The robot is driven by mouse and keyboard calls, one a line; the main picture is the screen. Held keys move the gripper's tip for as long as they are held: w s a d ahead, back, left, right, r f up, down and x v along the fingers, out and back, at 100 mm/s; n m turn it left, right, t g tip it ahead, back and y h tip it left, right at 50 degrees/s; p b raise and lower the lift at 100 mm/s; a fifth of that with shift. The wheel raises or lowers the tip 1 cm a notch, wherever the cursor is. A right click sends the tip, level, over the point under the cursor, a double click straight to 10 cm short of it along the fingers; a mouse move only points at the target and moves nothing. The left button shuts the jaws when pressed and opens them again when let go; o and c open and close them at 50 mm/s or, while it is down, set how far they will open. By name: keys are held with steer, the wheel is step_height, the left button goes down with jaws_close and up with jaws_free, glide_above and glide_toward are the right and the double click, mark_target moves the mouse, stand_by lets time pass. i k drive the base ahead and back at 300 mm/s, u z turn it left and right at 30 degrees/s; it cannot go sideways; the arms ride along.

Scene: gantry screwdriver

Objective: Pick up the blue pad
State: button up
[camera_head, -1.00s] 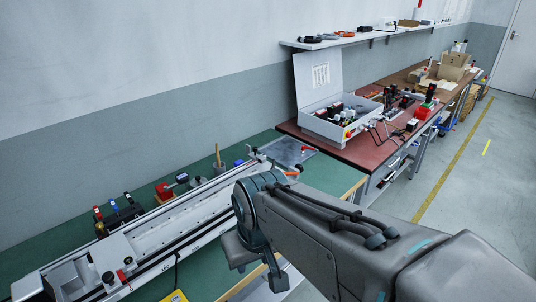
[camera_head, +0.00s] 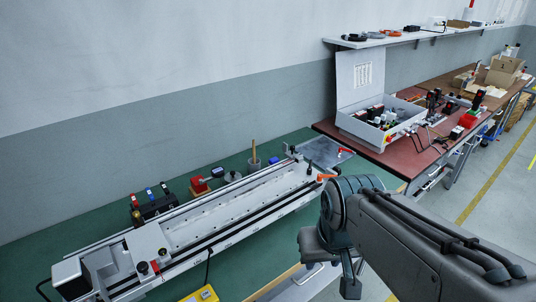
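A small blue item (camera_head: 273,160) sits on the green bench top behind the long rail machine, beside a grey cup; it may be the blue pad, but it is too small to be sure. My gripper (camera_head: 332,268) hangs in front of the bench's front edge at lower centre right, apart from the blue item. Nothing is visibly held. The arm and viewing angle partly hide the fingers, so their opening is unclear.
The long rail machine (camera_head: 215,213) lies across the green bench (camera_head: 45,228). A grey cup (camera_head: 254,165) with a stick, a red block (camera_head: 199,186) and bottles stand behind it. A yellow-edged box (camera_head: 203,294) is in front. An open white case (camera_head: 375,138) stands on the red-topped bench.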

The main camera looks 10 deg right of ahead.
mark_target(273, 160)
steer(key=z, duration=0.4)
steer(key=k, duration=1.1)
steer(key=z, duration=1.05)
steer(key=i, duration=1.55)
steer(key=u, duration=0.6)
steer(key=i, duration=1)
steer(key=u, duration=1.45)
steer(key=i, duration=0.5)
steer(key=u, duration=0.4)
